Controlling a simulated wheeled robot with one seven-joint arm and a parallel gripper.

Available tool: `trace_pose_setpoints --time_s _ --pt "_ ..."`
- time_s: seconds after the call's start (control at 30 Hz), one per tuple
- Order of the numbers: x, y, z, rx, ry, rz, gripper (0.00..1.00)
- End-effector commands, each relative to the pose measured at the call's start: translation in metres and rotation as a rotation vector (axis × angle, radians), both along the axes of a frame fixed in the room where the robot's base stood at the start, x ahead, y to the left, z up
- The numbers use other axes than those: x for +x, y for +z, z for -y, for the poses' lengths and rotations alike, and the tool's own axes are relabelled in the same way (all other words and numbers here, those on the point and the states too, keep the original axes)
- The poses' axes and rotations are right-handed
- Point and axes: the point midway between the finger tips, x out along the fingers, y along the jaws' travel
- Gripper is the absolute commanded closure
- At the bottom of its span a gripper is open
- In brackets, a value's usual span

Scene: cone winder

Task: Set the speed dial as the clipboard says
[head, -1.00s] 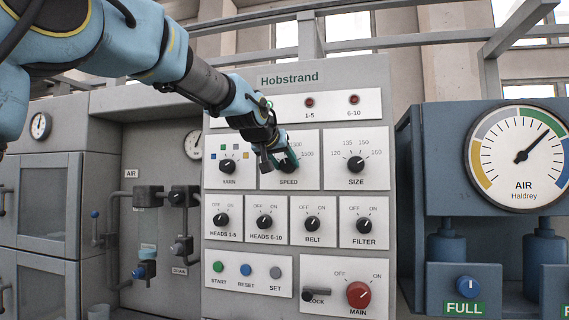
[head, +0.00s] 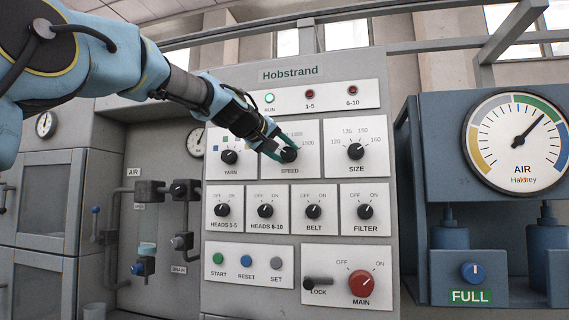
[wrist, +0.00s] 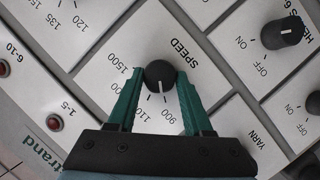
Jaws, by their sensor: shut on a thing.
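The SPEED dial (head: 289,156) is a round black knob with a white pointer line on the upper row of the grey winder panel. In the wrist view the dial (wrist: 160,74) sits between the green fingers of my gripper (wrist: 160,82), which is shut on it from both sides. The pointer aims down in the wrist view, between the 900 and 1100 marks. The scale also carries 1500. In the head view my gripper (head: 281,147) reaches the dial from the upper left and partly hides it and its scale. No clipboard is in view.
The YARN dial (head: 229,157) and SIZE dial (head: 356,152) flank it. Below are the HEADS, BELT and FILTER switches, push buttons, and the red MAIN switch (head: 362,284). The RUN lamp (head: 269,98) glows green. An AIR gauge (head: 517,142) stands at right.

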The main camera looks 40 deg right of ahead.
Motion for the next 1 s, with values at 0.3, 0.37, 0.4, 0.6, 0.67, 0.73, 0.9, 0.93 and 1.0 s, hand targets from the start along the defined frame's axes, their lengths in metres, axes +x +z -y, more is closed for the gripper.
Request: trace_pose_setpoints --time_s 0.3,0.37,0.4,0.6,0.67,0.73,0.9,0.93,1.0 --pt "0.0006 -0.002 -0.0002 -0.049 0.0 -0.079 1.0" --pt "0.0006 -0.0018 -0.0001 -0.053 0.0 -0.084 1.0" --pt "0.0005 -0.0015 -0.0001 -0.054 0.0 -0.086 1.0" --pt "0.0004 -0.001 -0.0001 -0.054 0.0 -0.088 1.0" --pt "0.0005 -0.0011 -0.0001 -0.054 0.0 -0.088 1.0" --pt "0.0005 -0.0011 -0.0001 -0.054 0.0 -0.088 1.0" --pt "0.0005 -0.0011 -0.0001 -0.054 0.0 -0.087 0.33" --pt "0.0005 -0.0011 -0.0001 -0.054 0.0 -0.087 0.29" --pt "0.0005 -0.0011 -0.0001 -0.054 0.0 -0.087 0.21"
